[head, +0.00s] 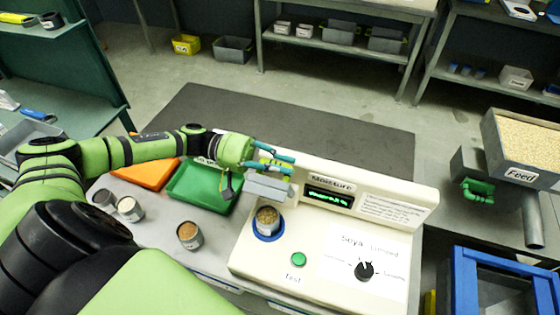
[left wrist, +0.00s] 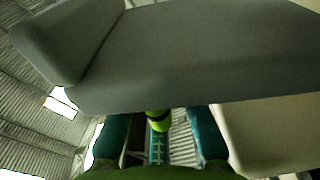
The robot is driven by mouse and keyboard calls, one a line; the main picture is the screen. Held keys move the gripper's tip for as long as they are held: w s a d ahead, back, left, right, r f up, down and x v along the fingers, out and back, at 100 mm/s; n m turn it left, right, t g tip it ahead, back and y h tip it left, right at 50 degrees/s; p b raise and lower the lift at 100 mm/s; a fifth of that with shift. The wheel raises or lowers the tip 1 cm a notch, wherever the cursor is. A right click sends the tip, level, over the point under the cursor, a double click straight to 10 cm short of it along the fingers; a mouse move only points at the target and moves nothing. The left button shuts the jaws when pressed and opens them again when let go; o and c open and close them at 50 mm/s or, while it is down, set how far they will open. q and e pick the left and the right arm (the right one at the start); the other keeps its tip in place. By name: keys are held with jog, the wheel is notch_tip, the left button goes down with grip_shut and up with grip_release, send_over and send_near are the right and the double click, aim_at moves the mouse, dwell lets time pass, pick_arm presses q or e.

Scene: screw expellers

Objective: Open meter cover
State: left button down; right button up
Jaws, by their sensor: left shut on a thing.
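The moisture meter (head: 320,235) is a cream box with a green-lit display, a green button and a black knob. Its grey cover (head: 268,188) is raised at the meter's back left, above and behind a cup of grain (head: 267,217), which is uncovered on a blue ring. My left gripper (head: 286,164) is at the cover's upper edge and shut on it. In the left wrist view the grey cover (left wrist: 190,60) fills the upper part, above the two teal fingers (left wrist: 159,135). The exact finger contact is hidden. My right gripper is not in view.
A green tray (head: 203,187) and an orange tray (head: 150,174) lie left of the meter. Several small cups, including one of brown grain (head: 190,235), stand at the front left. A feed hopper (head: 525,145) and a blue frame (head: 465,285) are at the right.

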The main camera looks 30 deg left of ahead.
pick_arm(q)
jog(key=shift+w+a, duration=0.2)
jog(key=shift+w, duration=0.35)
jog(key=shift+w+a+f+n, duration=0.1)
jog(key=shift+w+f+n, duration=0.1)
jog(key=shift+w+n, duration=0.4)
jog(key=shift+s, duration=0.15)
jog(key=shift+f, duration=0.1)
